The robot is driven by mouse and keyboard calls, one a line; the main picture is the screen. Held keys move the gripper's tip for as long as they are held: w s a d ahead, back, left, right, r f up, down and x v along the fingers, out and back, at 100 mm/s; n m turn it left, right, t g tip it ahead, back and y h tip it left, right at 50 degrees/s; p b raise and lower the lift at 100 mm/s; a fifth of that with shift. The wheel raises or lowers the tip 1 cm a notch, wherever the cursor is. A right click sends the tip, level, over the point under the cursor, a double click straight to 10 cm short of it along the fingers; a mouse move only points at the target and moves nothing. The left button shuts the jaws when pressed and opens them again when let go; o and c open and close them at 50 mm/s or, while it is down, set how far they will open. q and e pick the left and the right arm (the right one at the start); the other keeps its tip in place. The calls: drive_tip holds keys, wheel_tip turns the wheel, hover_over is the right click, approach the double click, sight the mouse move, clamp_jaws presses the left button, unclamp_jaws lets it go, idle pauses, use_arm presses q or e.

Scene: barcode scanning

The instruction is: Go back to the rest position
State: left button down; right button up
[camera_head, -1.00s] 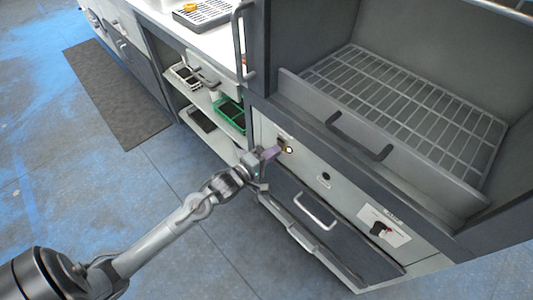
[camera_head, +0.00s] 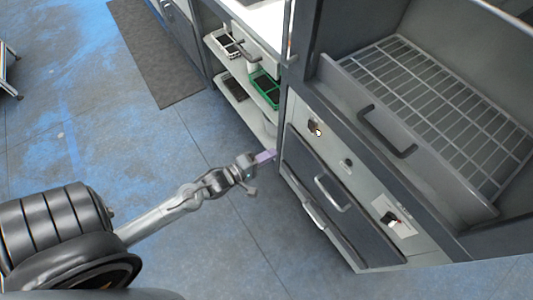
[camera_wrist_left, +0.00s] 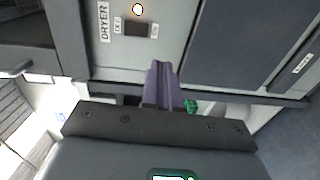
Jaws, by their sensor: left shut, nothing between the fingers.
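My left gripper (camera_head: 266,156) reaches in from the lower left in the head view. Its purple fingers are shut with nothing between them, and they are apart from the grey cabinet (camera_head: 328,168). In the left wrist view the shut fingers (camera_wrist_left: 160,86) point toward a light panel (camera_wrist_left: 176,45) marked "DRYER". A dark switch (camera_head: 314,126) with a small lit spot sits on that panel; the switch also shows in the left wrist view (camera_wrist_left: 136,29). My right gripper is not in view.
A wire-rack tray (camera_head: 440,105) with a dark handle sits in the cabinet's open upper part. A green basket (camera_head: 265,88) and a white basket (camera_head: 222,44) are on open shelves to its left. A dark mat (camera_head: 155,50) lies on the blue-grey floor, which is free around my arm.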

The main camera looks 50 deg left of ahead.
use_arm(q)
drive_tip(key=shift+s, duration=0.35)
